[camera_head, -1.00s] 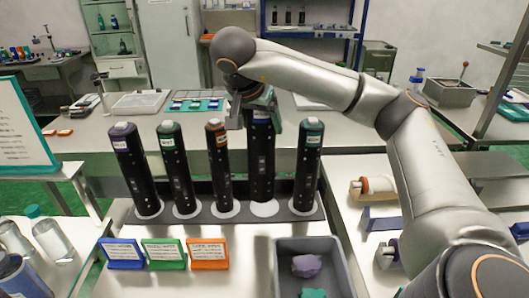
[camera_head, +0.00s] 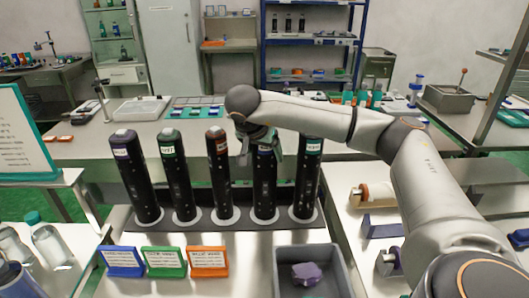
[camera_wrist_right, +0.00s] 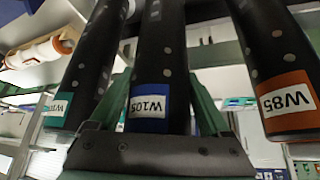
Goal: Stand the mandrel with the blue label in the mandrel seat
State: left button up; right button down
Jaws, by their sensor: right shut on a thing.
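The mandrel with the blue label (camera_head: 264,185) is a black cylinder standing upright in the row on the dark rack (camera_head: 190,232). Its foot is at a white ring-shaped seat (camera_head: 264,219), fourth from the left; I cannot tell whether it is fully down. My right gripper (camera_head: 262,143) is shut around its upper end from above. In the right wrist view the blue label reading W105 (camera_wrist_right: 148,103) sits between the green fingers. The mandrel's top is partly hidden by the gripper. My left gripper is not in view.
Mandrels with purple (camera_head: 136,180), green (camera_head: 178,178), orange (camera_head: 219,180) and teal (camera_head: 307,180) labels stand close on both sides. Blue, green and orange cards (camera_head: 163,262) stand in front. A grey bin (camera_head: 280,262) holds a purple lump (camera_head: 307,273).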

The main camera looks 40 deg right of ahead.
grip_release()
jog(key=shift+f, duration=0.1)
jog(key=v, duration=1.2)
dwell(0.4)
